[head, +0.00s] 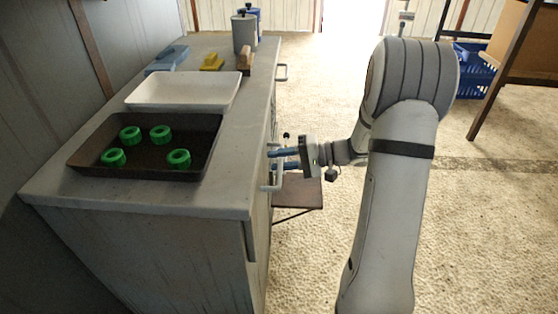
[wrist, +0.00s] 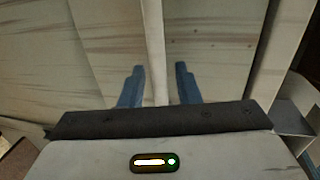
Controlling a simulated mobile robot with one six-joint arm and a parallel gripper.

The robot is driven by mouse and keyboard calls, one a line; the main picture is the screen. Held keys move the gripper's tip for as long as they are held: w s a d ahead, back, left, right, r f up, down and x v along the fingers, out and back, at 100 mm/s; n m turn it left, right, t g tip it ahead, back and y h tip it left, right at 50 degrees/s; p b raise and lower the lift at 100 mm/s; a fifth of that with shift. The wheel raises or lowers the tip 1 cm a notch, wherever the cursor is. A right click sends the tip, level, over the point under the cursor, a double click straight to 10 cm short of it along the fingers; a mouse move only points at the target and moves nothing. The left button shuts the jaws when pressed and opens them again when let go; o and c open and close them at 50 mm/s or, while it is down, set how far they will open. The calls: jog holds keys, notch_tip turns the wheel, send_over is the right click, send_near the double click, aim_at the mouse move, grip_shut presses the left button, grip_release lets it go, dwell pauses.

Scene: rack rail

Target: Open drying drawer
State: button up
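The drying drawer is in the right-hand side of the grey cabinet (head: 257,215); its front is seen edge-on in the head view and looks nearly flush. A pale bar handle (head: 264,186) stands out from that side. My gripper (head: 271,160) reaches in from the right at the handle, with blue fingers pointing at the cabinet. In the wrist view the handle bar (wrist: 154,40) runs between the two fingers (wrist: 158,82). The fingers are apart, with a gap visible beside the bar on the right. The lower part of the bar is hidden behind the gripper body.
On the cabinet top are a dark tray (head: 85,160) with several green rings, a white tray (head: 190,92), and a grey canister (head: 244,33). Another handle (head: 283,72) is farther back. A brown board (head: 300,192) juts out below my gripper.

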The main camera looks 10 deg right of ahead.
jog(key=shift+c, duration=0.4)
grip_shut()
